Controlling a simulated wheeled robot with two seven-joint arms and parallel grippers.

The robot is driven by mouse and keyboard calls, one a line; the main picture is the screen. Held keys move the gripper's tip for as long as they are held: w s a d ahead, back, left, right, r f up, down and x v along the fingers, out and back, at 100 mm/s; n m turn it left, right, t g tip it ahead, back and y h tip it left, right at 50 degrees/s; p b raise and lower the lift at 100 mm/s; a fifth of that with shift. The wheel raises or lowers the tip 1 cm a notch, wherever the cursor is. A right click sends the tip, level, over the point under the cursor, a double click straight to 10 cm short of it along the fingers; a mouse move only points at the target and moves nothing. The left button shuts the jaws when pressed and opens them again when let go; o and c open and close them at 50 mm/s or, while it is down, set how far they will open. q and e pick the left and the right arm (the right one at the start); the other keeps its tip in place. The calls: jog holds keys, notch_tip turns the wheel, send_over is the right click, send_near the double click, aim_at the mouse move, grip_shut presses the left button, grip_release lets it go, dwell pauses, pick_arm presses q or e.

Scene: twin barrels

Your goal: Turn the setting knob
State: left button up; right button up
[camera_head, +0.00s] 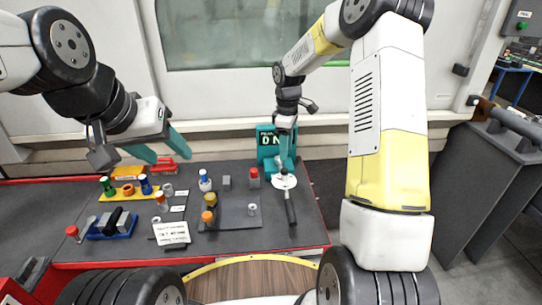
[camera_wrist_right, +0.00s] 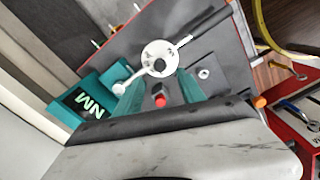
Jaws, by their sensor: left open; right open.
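A teal block with white letters (camera_head: 268,142) stands at the back right of the dark table; it also shows in the right wrist view (camera_wrist_right: 85,103). In front of it is a white round dial (camera_head: 284,182) with a long black handle (camera_head: 291,209). The right wrist view shows the dial (camera_wrist_right: 160,50) with a white arm. I cannot tell which part is the setting knob. My right gripper (camera_head: 286,158) is open above the dial, its teal fingers (camera_wrist_right: 160,92) apart near the dial's edge. My left gripper (camera_head: 162,155) is open and empty above the table's back left.
A red-topped post (camera_head: 254,178) stands left of the dial and shows between the right fingers (camera_wrist_right: 160,100). Coloured knobs on a yellow tray (camera_head: 126,198), a blue holder (camera_head: 112,224), a grey plate (camera_head: 235,213) and a white card (camera_head: 171,233) fill the table's left and middle.

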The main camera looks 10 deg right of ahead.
aim_at(284, 169)
jog(key=shift+w+a+f, duration=0.1)
jog(key=shift+f, duration=0.3)
notch_tip(284, 169, down, 7)
jog(key=shift+f, duration=0.2)
grip_shut()
